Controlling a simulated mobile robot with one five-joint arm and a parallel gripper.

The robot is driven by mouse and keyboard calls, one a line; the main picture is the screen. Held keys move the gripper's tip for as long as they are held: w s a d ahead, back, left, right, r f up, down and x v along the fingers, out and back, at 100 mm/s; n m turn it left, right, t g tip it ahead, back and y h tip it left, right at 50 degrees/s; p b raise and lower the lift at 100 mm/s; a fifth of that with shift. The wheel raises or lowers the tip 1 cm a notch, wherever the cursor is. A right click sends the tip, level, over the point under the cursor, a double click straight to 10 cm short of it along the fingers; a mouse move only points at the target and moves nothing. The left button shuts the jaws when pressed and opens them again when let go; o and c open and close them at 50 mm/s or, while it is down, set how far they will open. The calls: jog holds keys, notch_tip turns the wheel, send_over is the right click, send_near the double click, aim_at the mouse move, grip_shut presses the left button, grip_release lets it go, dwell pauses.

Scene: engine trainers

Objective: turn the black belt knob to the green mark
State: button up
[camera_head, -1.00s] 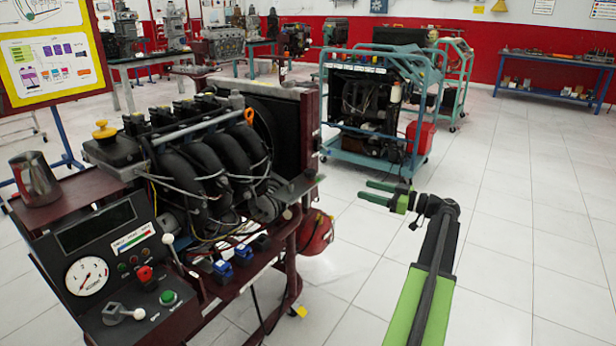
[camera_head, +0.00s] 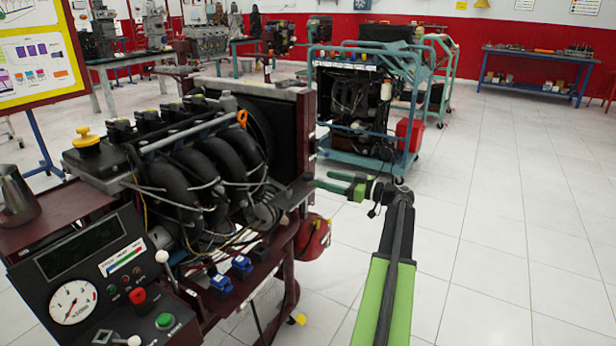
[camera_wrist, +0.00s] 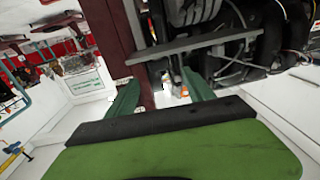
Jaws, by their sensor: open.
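The engine trainer (camera_head: 215,170) stands at left in the head view, with black intake pipes and a dark front panel (camera_head: 95,255). I cannot make out the black belt knob or a green mark for certain in either view. The panel carries a red knob (camera_head: 138,296) and a green button (camera_head: 165,320). My gripper (camera_head: 322,180) is open and empty, just right of the engine's belt end in the picture. In the wrist view its two green fingers (camera_wrist: 160,77) are spread apart, with a grey bracket (camera_wrist: 190,47) and dark engine parts ahead.
The trainer's dark red frame post (camera_wrist: 137,40) is close ahead in the wrist view. A red round container (camera_head: 312,238) is low by the frame. A second trainer on a teal cart (camera_head: 365,155) stands behind. Tiled floor at right is clear.

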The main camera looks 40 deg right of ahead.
aim_at(313, 177)
jog(key=x, duration=0.8)
jog(key=shift+w, duration=0.3)
